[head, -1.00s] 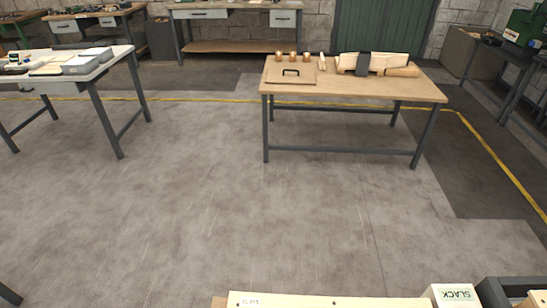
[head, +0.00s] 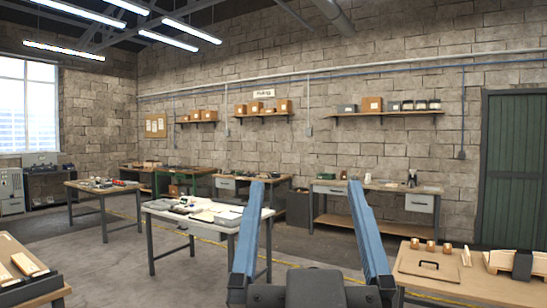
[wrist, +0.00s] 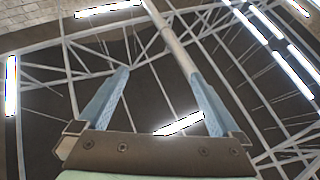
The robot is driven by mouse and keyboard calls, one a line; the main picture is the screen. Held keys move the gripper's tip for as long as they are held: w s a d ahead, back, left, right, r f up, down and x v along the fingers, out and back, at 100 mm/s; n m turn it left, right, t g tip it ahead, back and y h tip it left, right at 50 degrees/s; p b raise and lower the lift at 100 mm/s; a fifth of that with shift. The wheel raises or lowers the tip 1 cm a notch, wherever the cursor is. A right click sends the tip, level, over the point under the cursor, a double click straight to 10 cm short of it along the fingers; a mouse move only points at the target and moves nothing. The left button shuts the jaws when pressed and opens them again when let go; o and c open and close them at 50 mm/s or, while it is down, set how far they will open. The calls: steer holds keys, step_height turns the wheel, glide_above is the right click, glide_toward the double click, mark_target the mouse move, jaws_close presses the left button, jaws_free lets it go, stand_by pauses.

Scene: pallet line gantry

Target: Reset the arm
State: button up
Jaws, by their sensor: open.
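My gripper (head: 312,187) stands upright in the lower middle of the head view, its two blue fingers wide apart with nothing between them. In the wrist view my gripper (wrist: 165,88) also shows open and empty, pointing up at the ceiling beams and lights. It hides part of the floor and the right end of a white-topped table behind it in the head view.
A white-topped table (head: 238,229) with trays and papers stands left of centre. A wooden table (head: 480,286) with a handled board and small wooden pieces is at lower right. Another bench corner (head: 40,297) is at lower left. Back benches and a green door (head: 513,170) line the wall.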

steer(key=s+a+r+t+y, duration=0.1)
steer(key=s+a+r+t, duration=0.1)
steer(key=s+r, duration=0.3)
steer(key=shift+s+a+r+n+t+y, duration=0.3)
steer(key=shift+a+r+y, duration=0.1)
steer(key=shift+a+r, duration=0.25)
stand_by(0.5)
